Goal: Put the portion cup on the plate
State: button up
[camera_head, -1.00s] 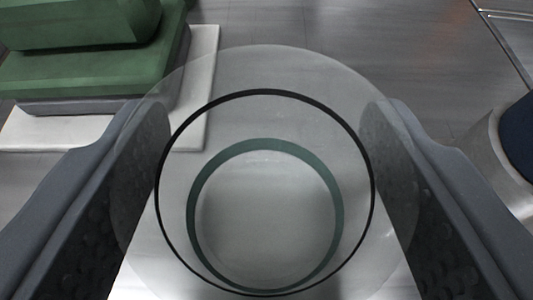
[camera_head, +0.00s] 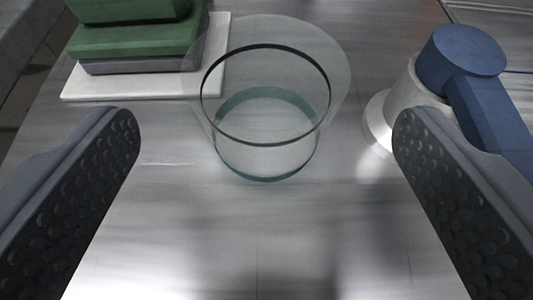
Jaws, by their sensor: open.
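The portion cup (camera_head: 267,178) is clear, with a dark ring at the top and a green-tinted lower band. It stands upright on the grey metal surface. A wide, thin clear disc or flange (camera_head: 338,68) surrounds its upper part; I cannot tell whether it belongs to the cup. My gripper (camera_head: 267,150) is open, with a dark dimpled finger on each side of the picture. The cup is beyond the fingertips, touched by neither finger. I cannot clearly identify a plate in view.
A green block-like object (camera_head: 135,40) sits on a grey layer over a white slab (camera_head: 85,90) at the upper left. A blue object (camera_head: 465,60) with a pale round base (camera_head: 378,122) stands at the right, near my right finger. The metal surface in front of the cup is clear.

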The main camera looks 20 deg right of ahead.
jog(key=shift+v, duration=3.05)
jog(key=w+a+r+n+t+y, duration=0.1)
jog(key=a+r, duration=0.1)
jog(key=r, duration=0.6)
jog(key=w+a+r, duration=0.1)
jog(key=a+r, duration=0.2)
jog(key=r, duration=0.5)
jog(key=s+a+r, duration=0.2)
jog(key=s+r, duration=0.1)
jog(key=r, duration=0.5)
jog(key=s+a+r+n+t+y, duration=0.1)
jog(key=s+a+r, duration=0.1)
jog(key=r, duration=0.6)
jog(key=s+a+r+y, duration=0.1)
jog(key=s+a+r, duration=0.2)
jog(key=r, duration=0.5)
jog(key=shift+s+a+r+n, duration=0.3)
jog(key=shift+s+a, duration=0.05)
jog(key=shift+a, duration=0.2)
jog(key=shift+o, duration=0.5)
jog(key=s+a+r, duration=0.3)
jog(key=s+r, duration=0.7)
jog(key=shift+s+n+t+y, duration=0.15)
jog(key=shift+n+t+y, duration=0.15)
